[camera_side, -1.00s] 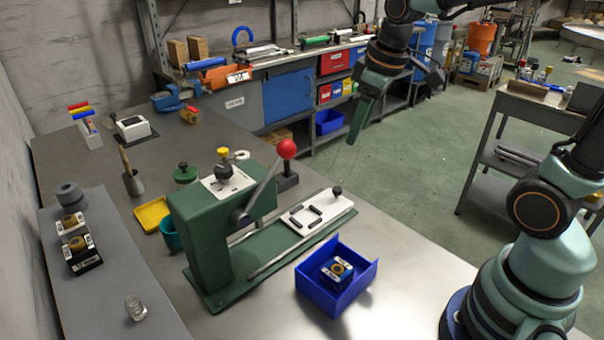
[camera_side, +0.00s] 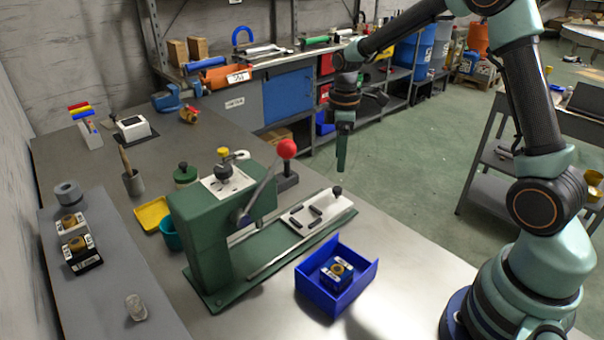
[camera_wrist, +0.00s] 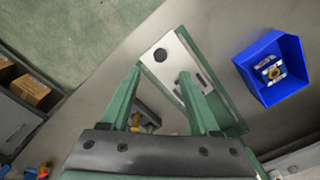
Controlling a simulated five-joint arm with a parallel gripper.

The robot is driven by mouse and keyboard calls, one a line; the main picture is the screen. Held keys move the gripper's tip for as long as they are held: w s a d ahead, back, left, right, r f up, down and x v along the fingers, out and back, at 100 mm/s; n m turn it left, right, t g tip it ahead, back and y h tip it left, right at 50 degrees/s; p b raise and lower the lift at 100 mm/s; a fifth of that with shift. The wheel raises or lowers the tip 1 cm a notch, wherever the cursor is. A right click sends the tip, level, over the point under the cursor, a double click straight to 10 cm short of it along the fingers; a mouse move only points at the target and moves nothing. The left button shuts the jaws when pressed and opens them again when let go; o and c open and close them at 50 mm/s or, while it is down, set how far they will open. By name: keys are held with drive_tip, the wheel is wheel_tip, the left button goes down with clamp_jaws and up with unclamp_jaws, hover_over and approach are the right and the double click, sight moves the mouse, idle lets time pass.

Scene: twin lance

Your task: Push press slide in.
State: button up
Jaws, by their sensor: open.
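The green press (camera_side: 210,235) stands on the metal table with a red-ball lever (camera_side: 287,149). Its white slide (camera_side: 318,212), with dark bars and a black knob at its outer end, sits pulled out at the right end of the green base, clear of the press head. The slide also shows in the wrist view (camera_wrist: 173,62), partly hidden by a finger. My gripper (camera_side: 342,165) hangs in the air above and beyond the slide's knob end, apart from it. In the wrist view its two green fingers (camera_wrist: 159,72) are spread with nothing held.
A blue bin (camera_side: 335,290) with a small block in it stands in front of the slide. A yellow tray (camera_side: 152,214), a teal cup (camera_side: 172,236) and a green-lidded jar (camera_side: 185,175) stand behind the press. The table's right front is clear.

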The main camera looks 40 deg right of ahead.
sight(338, 188)
wheel_tip(338, 188, down, 9)
drive_tip(key=shift+r, duration=0.2)
clamp_jaws()
idle(1.5)
